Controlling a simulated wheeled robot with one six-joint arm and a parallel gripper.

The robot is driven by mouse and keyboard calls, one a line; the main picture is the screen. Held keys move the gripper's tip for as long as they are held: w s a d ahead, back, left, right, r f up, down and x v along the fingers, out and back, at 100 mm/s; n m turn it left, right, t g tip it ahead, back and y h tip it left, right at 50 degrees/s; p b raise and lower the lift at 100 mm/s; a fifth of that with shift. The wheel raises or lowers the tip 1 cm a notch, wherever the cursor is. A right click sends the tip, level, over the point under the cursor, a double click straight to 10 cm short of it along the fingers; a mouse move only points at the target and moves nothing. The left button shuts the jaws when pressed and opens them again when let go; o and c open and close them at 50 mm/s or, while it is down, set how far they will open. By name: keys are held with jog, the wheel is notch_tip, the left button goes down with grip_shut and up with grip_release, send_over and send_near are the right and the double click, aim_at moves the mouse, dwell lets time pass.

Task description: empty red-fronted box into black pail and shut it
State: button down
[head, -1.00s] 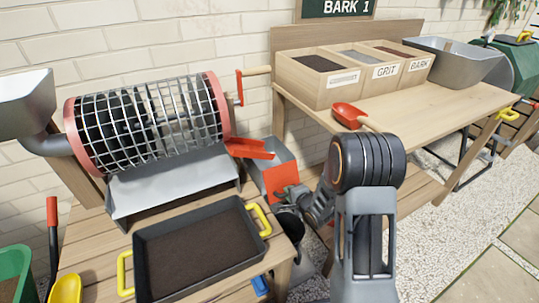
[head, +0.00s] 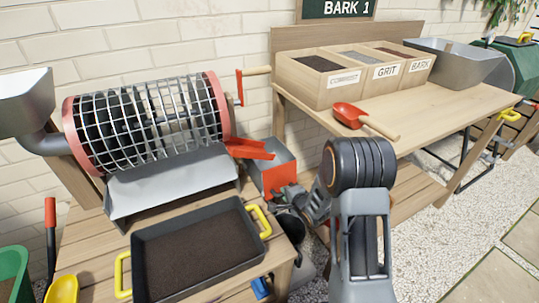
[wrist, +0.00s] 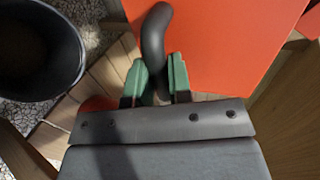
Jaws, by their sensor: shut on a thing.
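The red-fronted box (head: 283,177) has a grey, open-topped body and sits under the red chute at the right end of the drum. In the wrist view its red front (wrist: 235,45) fills the upper right. My gripper (wrist: 158,84) has its green fingertips on either side of the dark curved handle (wrist: 154,38) on that front, shut on it. The black pail (wrist: 72,72) stands on the floor at the upper left of the wrist view, apart from the fingers. Its inside is dark, so its contents are unclear. My arm partly hides the pail in the head view.
The mesh drum (head: 145,120) stands on the left bench, with a black tray of dark soil (head: 190,292) before it. On the right bench are compartment bins (head: 325,92) and a red scoop (head: 349,115). Gravel (head: 420,240) lies open at the right.

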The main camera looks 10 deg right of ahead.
jog(key=shift+a+f, duration=0.25)
jog(key=shift+f, duration=0.5)
jog(key=shift+w+f, duration=0.1)
jog(key=c, duration=1.2)
grip_release()
jog(key=shift+w+a, duration=0.1)
jog(key=o, duration=0.5)
jog(key=shift+w+r, duration=0.15)
jog(key=shift+r, duration=0.05)
jog(key=shift+s+d+r, duration=0.25)
jog(key=shift+s+r, duration=0.05)
jog(key=shift+r, duration=0.05)
jog(key=shift+p+v, duration=2.1)
jog(key=shift+v, duration=1.95)
